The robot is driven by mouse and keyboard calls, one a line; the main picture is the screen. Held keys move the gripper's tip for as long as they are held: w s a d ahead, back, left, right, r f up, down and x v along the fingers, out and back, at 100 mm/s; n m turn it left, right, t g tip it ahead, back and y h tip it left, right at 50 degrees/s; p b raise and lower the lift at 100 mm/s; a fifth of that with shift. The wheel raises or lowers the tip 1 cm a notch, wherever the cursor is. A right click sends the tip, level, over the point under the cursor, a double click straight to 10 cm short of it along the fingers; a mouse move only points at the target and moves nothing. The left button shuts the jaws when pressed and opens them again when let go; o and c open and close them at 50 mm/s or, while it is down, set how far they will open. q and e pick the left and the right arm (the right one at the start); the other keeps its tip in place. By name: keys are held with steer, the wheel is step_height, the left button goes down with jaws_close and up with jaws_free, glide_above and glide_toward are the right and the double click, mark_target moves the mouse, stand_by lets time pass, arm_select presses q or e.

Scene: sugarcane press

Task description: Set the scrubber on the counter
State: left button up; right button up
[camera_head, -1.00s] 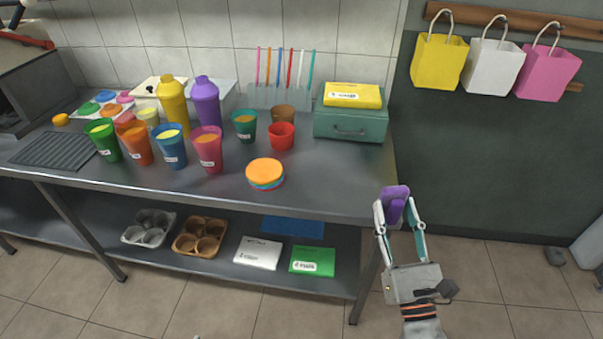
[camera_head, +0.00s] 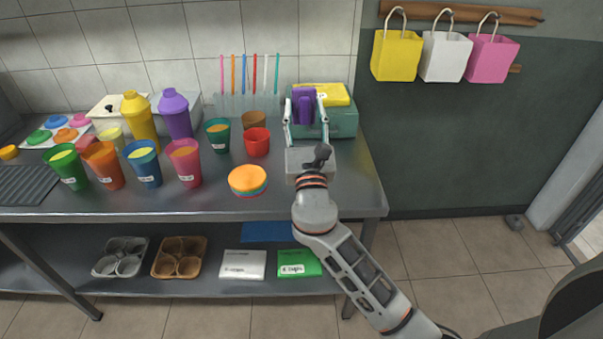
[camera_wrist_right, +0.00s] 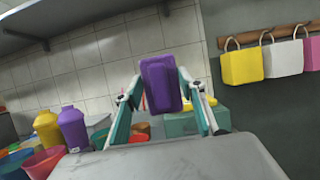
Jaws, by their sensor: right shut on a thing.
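The scrubber (camera_head: 303,105) is a purple block held between the fingertips of my right gripper (camera_head: 305,118). In the head view they appear over the right part of the metal counter (camera_head: 347,190), in front of the green box. In the right wrist view the scrubber (camera_wrist_right: 160,83) stands upright between the two fingers. No contact between the scrubber and the counter shows. The gripper's gap to the counter top cannot be judged exactly. My left gripper is not in view.
A green box (camera_head: 343,122) with a yellow pack stands at the back right. A red cup (camera_head: 257,142) and stacked round lids (camera_head: 247,180) are left of my gripper. Several coloured cups and two shakers fill the left. The counter's front right corner is clear.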

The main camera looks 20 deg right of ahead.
steer(key=shift+w+a+f, duration=0.1)
steer(key=shift+w+f, duration=0.1)
steer(key=shift+f, duration=0.15)
step_height(320, 180, down, 14)
steer(key=b, duration=0.5)
steer(key=shift+f, duration=0.2)
step_height(320, 180, down, 4)
steer(key=shift+f+b, duration=0.2)
steer(key=shift+b, duration=0.75)
steer(key=shift+f, duration=0.3)
steer(key=o, duration=1)
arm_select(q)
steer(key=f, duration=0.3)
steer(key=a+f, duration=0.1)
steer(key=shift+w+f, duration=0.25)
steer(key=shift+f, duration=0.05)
